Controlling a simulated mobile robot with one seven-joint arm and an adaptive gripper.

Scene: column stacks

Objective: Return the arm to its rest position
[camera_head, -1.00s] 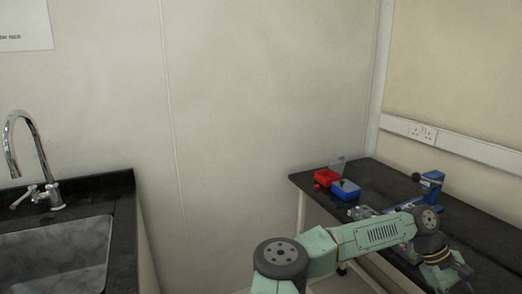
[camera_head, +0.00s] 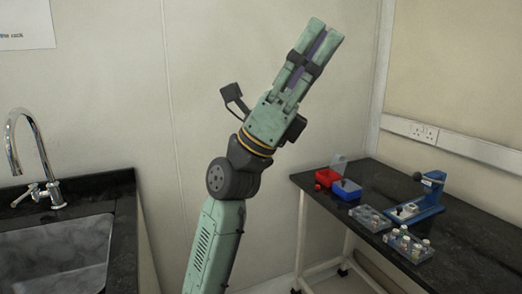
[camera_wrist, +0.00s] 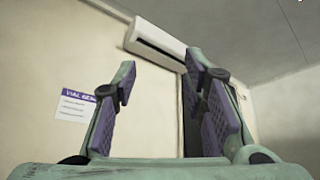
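My arm stands raised in the middle of the head view, with the forearm pointing up. My gripper (camera_head: 322,45) is at its top, tilted up and to the right, in front of the pale wall. In the wrist view my gripper (camera_wrist: 165,88) has its two purple-padded fingers spread wide apart. Nothing is between them; only wall and a wall-mounted air unit (camera_wrist: 156,38) show beyond.
A black table (camera_head: 460,225) at the right holds a red box (camera_head: 328,177), a blue box (camera_head: 346,190), a blue press-like device (camera_head: 430,190) and two clear racks, the nearer (camera_head: 408,246) with several vials. A sink (camera_head: 55,255) with a tap (camera_head: 40,160) is at the left. Air around the gripper is clear.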

